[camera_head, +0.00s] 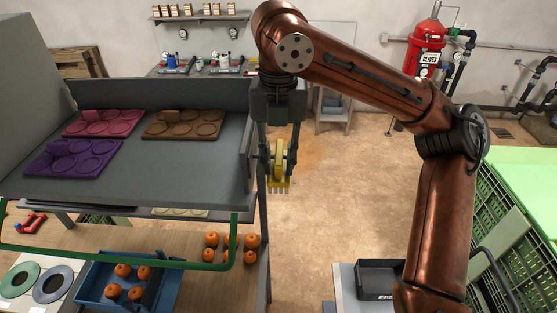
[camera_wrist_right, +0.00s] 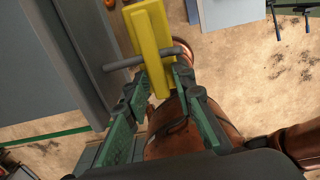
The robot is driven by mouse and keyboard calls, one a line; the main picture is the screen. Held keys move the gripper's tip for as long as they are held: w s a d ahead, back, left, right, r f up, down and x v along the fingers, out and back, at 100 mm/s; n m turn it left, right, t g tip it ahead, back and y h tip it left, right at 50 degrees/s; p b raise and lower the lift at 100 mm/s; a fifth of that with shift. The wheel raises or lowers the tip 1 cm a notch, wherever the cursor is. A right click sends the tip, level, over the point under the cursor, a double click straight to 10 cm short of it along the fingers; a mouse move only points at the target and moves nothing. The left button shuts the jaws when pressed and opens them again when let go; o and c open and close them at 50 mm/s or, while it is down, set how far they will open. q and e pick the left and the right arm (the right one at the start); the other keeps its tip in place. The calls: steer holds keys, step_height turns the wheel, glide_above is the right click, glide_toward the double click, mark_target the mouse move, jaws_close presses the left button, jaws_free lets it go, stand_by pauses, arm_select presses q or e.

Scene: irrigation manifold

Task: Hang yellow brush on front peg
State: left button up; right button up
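The yellow brush (camera_head: 278,168) hangs below my right gripper (camera_head: 281,152), just right of the grey rack's side panel (camera_head: 248,150), with its bristles down. In the right wrist view the brush (camera_wrist_right: 153,30) lies between and beyond the fingertips of my right gripper (camera_wrist_right: 160,82), which look shut on its near end. A grey peg (camera_wrist_right: 122,63) sticks out from the panel (camera_wrist_right: 75,45) and crosses the brush; whether it passes through the brush I cannot tell. My left gripper is not in view.
The rack shelf holds purple (camera_head: 72,158), magenta (camera_head: 102,122) and brown (camera_head: 183,124) trays. Below are a green rail (camera_head: 120,258), a blue crate (camera_head: 92,290) and loose orange fruit (camera_head: 252,241). Green crates (camera_head: 510,240) stand at right. The floor (camera_head: 345,190) beyond the gripper is clear.

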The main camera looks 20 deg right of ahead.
steer(key=shift+o, duration=0.8)
step_height(320, 180, up, 12)
stand_by(0.3)
